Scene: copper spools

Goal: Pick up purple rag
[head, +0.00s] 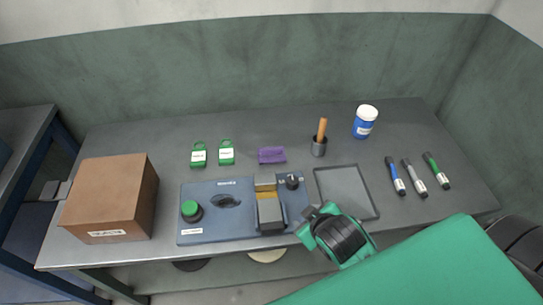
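The purple rag (271,155) lies folded on the grey table, behind the blue-grey machine and left of the small dark cup. Nothing covers it. My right gripper (308,224) comes in from the lower right on a green arm. It is at the machine's right end, in front of the rag and to its right, clearly apart from it. Its fingers are small and partly hidden by the wrist, so I cannot tell whether they are open or shut. I do not make out my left gripper.
The blue-grey machine (205,222) with a green button lies in front of the rag. A cardboard box (115,197), two green tags (198,156), a cup with a wooden handle (319,147), a white-lidded jar (365,124), a grey tray (346,190) and several markers (412,176) stand around.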

